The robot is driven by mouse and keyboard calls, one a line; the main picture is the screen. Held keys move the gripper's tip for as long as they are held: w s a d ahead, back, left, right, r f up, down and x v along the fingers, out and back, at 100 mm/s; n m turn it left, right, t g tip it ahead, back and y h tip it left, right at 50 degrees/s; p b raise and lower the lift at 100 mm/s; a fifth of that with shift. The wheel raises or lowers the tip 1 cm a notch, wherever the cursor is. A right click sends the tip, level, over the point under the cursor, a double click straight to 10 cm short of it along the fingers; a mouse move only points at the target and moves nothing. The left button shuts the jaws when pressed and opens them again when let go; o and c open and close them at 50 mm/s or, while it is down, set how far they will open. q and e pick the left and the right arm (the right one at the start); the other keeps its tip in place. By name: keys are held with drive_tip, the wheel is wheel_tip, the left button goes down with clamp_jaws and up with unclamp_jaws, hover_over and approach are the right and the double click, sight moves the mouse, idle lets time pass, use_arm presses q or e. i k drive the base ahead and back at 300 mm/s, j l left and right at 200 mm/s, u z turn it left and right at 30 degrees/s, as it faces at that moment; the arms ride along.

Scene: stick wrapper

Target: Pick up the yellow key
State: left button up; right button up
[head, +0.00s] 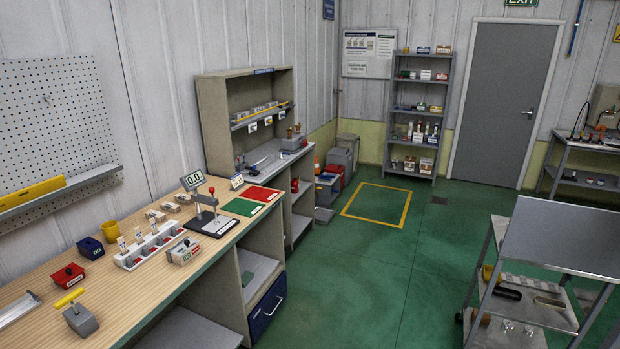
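A yellow bar-shaped handle (69,298), which looks like the yellow key, stands on a thin stem above a grey block (81,321). The block sits near the front edge of the wooden workbench (125,290), at the lower left of the head view. The handle appears upright, with its bar level; how the stem joins the block is too small to tell. Neither of my grippers shows in the head view.
A red box (68,275), a dark blue box (91,248), a yellow cup (110,231) and a white compartment tray (149,246) stand behind the handle. A metal channel (17,309) lies left. A cart (560,240) stands right; the green floor (375,265) between is clear.

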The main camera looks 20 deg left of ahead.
sight(79, 292)
drive_tip(key=i+u, duration=0.4)
drive_tip(key=i+l+u, duration=0.1)
drive_tip(key=i+u, duration=0.15)
drive_tip(key=u, duration=0.2)
drive_tip(key=i+l+u, duration=0.2)
drive_tip(key=u, duration=0.2)
drive_tip(key=i, duration=0.1)
